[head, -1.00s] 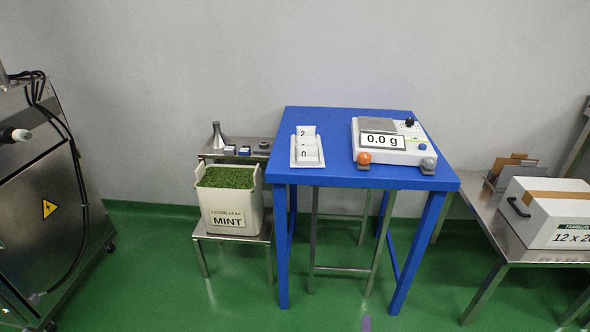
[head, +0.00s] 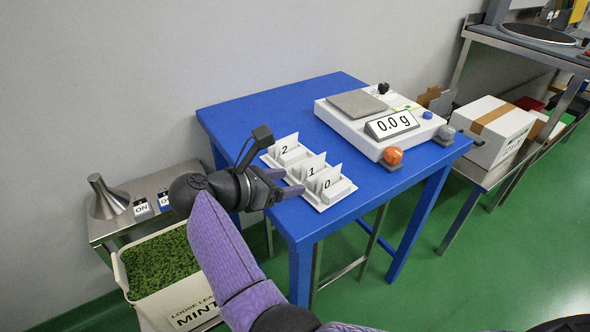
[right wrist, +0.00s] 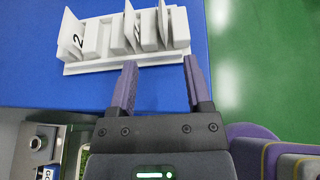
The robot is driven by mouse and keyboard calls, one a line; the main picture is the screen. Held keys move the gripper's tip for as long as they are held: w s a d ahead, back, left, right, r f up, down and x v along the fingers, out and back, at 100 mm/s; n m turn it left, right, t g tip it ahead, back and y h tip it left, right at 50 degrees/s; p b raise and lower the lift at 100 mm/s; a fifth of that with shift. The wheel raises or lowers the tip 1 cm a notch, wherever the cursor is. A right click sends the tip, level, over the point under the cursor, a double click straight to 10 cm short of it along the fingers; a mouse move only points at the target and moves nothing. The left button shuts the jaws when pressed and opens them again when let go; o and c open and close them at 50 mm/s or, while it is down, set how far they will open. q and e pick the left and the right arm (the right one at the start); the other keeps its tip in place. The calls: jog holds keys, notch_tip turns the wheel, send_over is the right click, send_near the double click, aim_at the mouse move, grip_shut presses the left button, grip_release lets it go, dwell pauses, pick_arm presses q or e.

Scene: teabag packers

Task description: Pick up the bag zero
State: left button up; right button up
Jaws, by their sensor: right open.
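Bag zero (head: 327,181), a white packet marked 0, stands at the near right end of a white tray (head: 320,206) on the blue table. Bags one (head: 310,168) and two (head: 284,148) stand in the same tray behind it. In the right wrist view, the bag at the right end (right wrist: 163,24) shows no readable number. My right gripper (head: 290,183) is open and empty, just left of the tray by bags zero and one. In the right wrist view its two fingers (right wrist: 159,62) point at the right part of the tray, apart from the bags. My left gripper is not in view.
A white scale (head: 372,120) reading 0.0 g stands behind the tray on the blue table (head: 240,117). A mint bin (head: 160,268) and a steel stand with a funnel (head: 108,196) are at the left. A carton (head: 494,130) sits at the right.

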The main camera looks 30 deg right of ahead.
aim_at(316, 178)
jog(key=b+x, duration=0.1)
jog(key=x, duration=0.8)
jog(key=shift+s+d+b, duration=0.1)
jog(key=shift+d+b, duration=0.25)
jog(key=shift+d, duration=0.1)
jog(key=shift+c, duration=1.3)
grip_shut()
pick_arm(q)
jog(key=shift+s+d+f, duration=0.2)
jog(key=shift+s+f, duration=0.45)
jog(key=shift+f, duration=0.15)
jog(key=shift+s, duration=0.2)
